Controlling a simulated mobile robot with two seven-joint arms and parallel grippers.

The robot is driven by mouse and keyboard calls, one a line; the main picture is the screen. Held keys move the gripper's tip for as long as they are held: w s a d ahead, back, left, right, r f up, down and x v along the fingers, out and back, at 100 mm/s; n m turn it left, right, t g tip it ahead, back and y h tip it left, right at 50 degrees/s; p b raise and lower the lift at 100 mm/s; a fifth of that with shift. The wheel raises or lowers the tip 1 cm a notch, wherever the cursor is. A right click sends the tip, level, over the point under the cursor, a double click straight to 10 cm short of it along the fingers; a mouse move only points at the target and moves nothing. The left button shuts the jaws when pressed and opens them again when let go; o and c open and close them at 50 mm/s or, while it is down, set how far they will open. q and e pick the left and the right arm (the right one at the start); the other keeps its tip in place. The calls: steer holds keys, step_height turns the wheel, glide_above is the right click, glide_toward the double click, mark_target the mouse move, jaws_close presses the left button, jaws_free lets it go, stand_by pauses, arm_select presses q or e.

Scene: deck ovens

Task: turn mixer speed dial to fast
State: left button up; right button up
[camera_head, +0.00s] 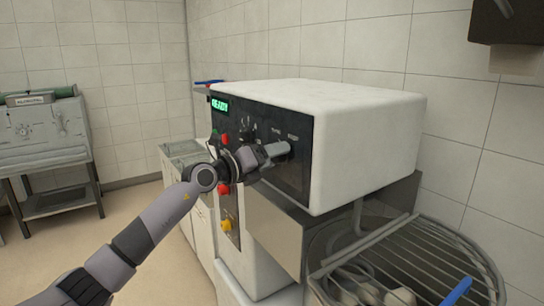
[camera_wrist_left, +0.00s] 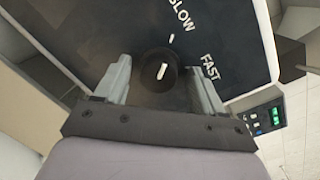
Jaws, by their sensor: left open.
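The mixer's white head (camera_head: 370,140) has a black front panel (camera_wrist_left: 90,40). In the left wrist view the round black speed dial (camera_wrist_left: 152,84) sits on this panel, its white mark pointing up and slightly right, towards a white tick near the word SLOW (camera_wrist_left: 181,14). The word FAST (camera_wrist_left: 210,67) is to the right of the dial. My left gripper (camera_head: 282,149) is open at the panel, one finger on each side of the dial. I cannot tell whether the fingers touch it. In the head view the gripper hides the dial. My right gripper is not in view.
A wire bowl guard (camera_head: 455,248) is below right. A bench (camera_head: 45,150) stands far left; floor between is clear.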

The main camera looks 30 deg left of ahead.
arm_select(q)
steer(key=shift+w, duration=0.1)
steer(key=c, duration=1)
steer(key=shift+o, duration=0.2)
steer(key=shift+f, duration=0.1)
